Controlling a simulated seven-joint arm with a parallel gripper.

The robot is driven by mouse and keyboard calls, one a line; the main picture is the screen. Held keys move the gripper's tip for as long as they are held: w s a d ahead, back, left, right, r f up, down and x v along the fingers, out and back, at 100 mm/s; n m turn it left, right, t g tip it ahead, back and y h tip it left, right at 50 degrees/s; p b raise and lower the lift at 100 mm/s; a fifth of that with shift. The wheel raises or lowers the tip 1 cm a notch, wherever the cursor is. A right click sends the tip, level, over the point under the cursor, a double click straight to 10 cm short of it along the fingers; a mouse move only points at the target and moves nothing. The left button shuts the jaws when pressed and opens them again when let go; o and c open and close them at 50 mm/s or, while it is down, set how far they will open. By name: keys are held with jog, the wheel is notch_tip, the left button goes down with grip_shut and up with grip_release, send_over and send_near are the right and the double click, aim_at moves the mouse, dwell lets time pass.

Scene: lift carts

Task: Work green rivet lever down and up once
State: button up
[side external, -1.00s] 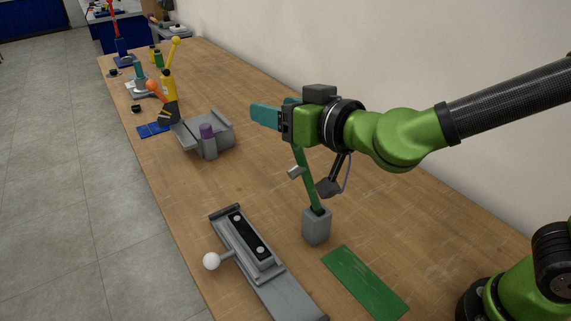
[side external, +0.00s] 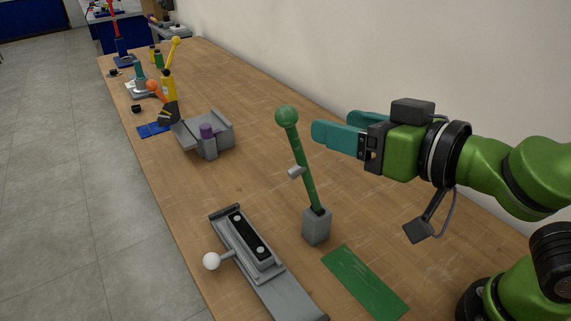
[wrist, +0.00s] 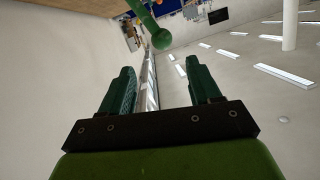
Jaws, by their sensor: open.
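The green rivet lever (side external: 302,165) stands on a grey block base (side external: 316,226) on the bench, leaning slightly left, with a round green knob (side external: 287,116) at its top and a small grey stub on its shaft. My gripper (side external: 330,132) is to the right of the lever, just below knob height, apart from it and empty. In the wrist view my two teal fingers (wrist: 157,85) stand wide apart with nothing between them. The green knob (wrist: 161,39) shows beyond the fingertips, near the top middle.
A grey slide fixture (side external: 265,265) with a white ball handle (side external: 212,261) lies left of the lever base. A green plate (side external: 365,282) lies to its right. A grey fixture with a purple cap (side external: 207,131) and yellow and orange levers stand farther back. A wall runs along the right.

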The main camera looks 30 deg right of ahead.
jog(key=v, duration=0.3)
jog(key=shift+s+d, duration=0.1)
jog(key=shift+s, duration=0.25)
jog(key=d+f+m+g, duration=0.2)
jog(key=d+f+g, duration=0.2)
jog(key=d, duration=0.4)
jog(key=d+f+m+g, duration=0.1)
jog(key=d+f+g, duration=0.3)
jog(key=d, duration=0.4)
jog(key=shift+d+f+m, duration=0.35)
jog(key=shift+f+m, duration=0.05)
jog(key=shift+f, duration=0.4)
